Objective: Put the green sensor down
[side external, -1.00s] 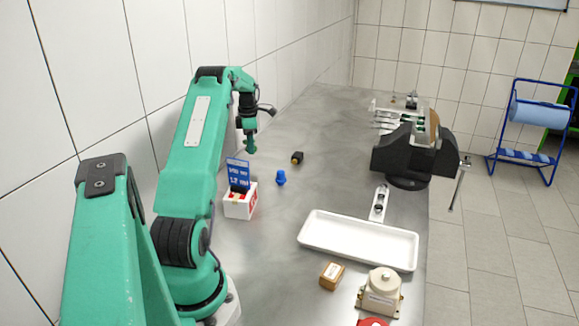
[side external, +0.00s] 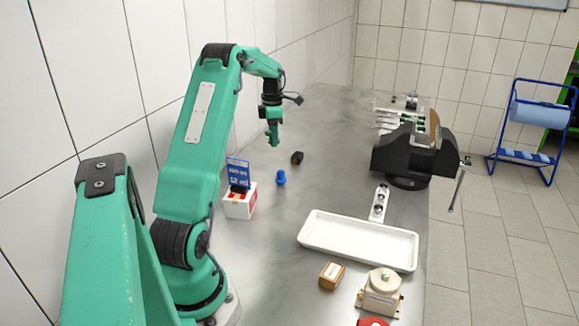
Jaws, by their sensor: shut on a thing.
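My gripper (side external: 272,132) points down, above the metal bench left of its middle. It is shut on a small green piece, the green sensor (side external: 274,141), at its lower end. The sensor is close in colour to my arm, so its outline is hard to separate from the jaws. It hangs above the bench top, clear of the small parts standing on it.
A black part (side external: 297,158) and a blue part (side external: 281,177) stand near below. A white box with a blue card (side external: 239,203) is at the left. A white tray (side external: 358,261), a vise (side external: 415,155) and a beige device (side external: 382,291) are to the right. The bench middle is free.

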